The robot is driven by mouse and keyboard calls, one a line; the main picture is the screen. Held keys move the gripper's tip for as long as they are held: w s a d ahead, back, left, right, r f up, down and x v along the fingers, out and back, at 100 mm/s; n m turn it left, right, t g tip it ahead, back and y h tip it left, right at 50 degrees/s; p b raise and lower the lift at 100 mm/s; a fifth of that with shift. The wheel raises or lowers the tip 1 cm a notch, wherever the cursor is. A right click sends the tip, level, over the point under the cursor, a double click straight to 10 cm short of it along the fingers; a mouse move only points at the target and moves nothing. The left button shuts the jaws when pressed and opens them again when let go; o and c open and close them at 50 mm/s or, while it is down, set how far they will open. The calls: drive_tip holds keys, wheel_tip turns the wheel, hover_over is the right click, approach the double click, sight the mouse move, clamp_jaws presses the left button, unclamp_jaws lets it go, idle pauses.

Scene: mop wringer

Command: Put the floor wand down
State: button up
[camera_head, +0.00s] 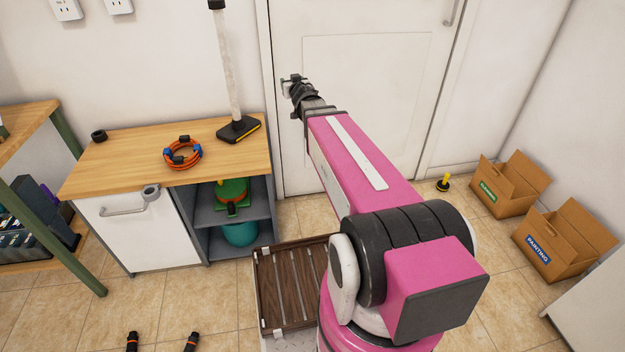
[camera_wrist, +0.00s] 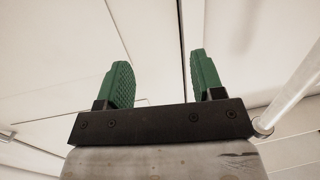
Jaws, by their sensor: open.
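The floor wand (camera_head: 231,75) stands upright on the wooden top of the cabinet, its clear tube rising from a black and yellow floor head (camera_head: 239,129). Its tube also shows at the right edge of the wrist view (camera_wrist: 290,95). My gripper (camera_head: 292,80) is raised in front of the door, to the right of the wand and apart from it. In the wrist view its green fingers (camera_wrist: 160,82) are spread with nothing between them.
The wooden worktop (camera_head: 122,155) also holds an orange coiled cable (camera_head: 182,153) and a small black ring (camera_head: 99,136). A slatted wooden tray (camera_head: 290,285) lies beside my base. Open cardboard boxes (camera_head: 512,182) stand at the right wall.

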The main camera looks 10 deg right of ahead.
drive_tip(key=s+d+f+m+g+h, duration=0.4)
drive_tip(key=s+f+g, duration=0.4)
drive_tip(key=s+f, duration=0.55)
drive_tip(key=s+a+f+n+g+y, duration=0.1)
drive_tip(key=s+f+g, duration=0.3)
drive_tip(key=s, duration=0.4)
drive_tip(key=s+a+f+n+g+y, duration=0.1)
drive_tip(key=s+f+n+g, duration=0.1)
drive_tip(key=s+f+g, duration=0.3)
drive_tip(key=s+f, duration=0.1)
drive_tip(key=s, duration=0.1)
drive_tip(key=shift+s+a+y, duration=0.3)
drive_tip(key=shift+s+a, duration=0.05)
drive_tip(key=shift+a, duration=0.05)
